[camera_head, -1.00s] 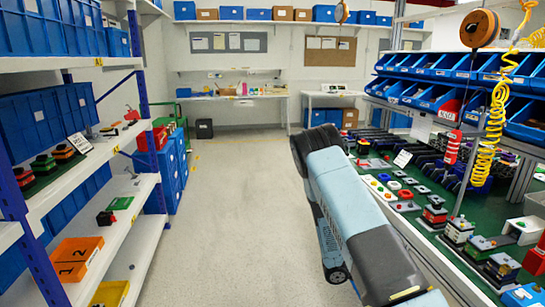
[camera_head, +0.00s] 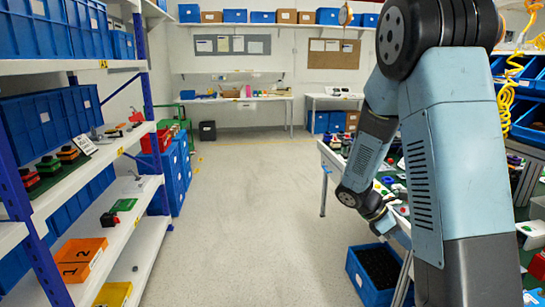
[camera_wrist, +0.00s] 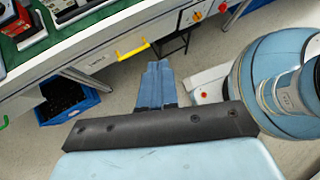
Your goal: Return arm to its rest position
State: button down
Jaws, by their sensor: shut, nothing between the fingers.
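My arm stands on the right of the head view, with its elbow raised high and its forearm bent downward. In the wrist view my gripper (camera_wrist: 158,70) shows as two blue-grey fingers lying together, shut and empty, beyond a dark bar. They point toward the bench's lower edge, and I see no contact with it.
The green-topped workbench (camera_wrist: 80,30) carries a yellow handle (camera_wrist: 132,52) and a red knob (camera_wrist: 197,16) on its front. A blue crate (camera_head: 362,281) stands on the floor under the bench. Shelving (camera_head: 138,228) lines the left. The central floor (camera_head: 250,220) is clear.

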jog(key=s+a+r+m+t+y, duration=0.4)
jog(key=s+a+r+m, duration=0.2)
jog(key=r, duration=0.5)
jog(key=s+a+r+m+t+y, duration=0.5)
jog(key=s+a+r+m, duration=0.2)
jog(key=s+r+m, duration=0.3)
jog(key=shift+s+r, duration=0.4)
jog(key=shift+s, duration=0.85)
jog(key=shift+a, duration=0.1)
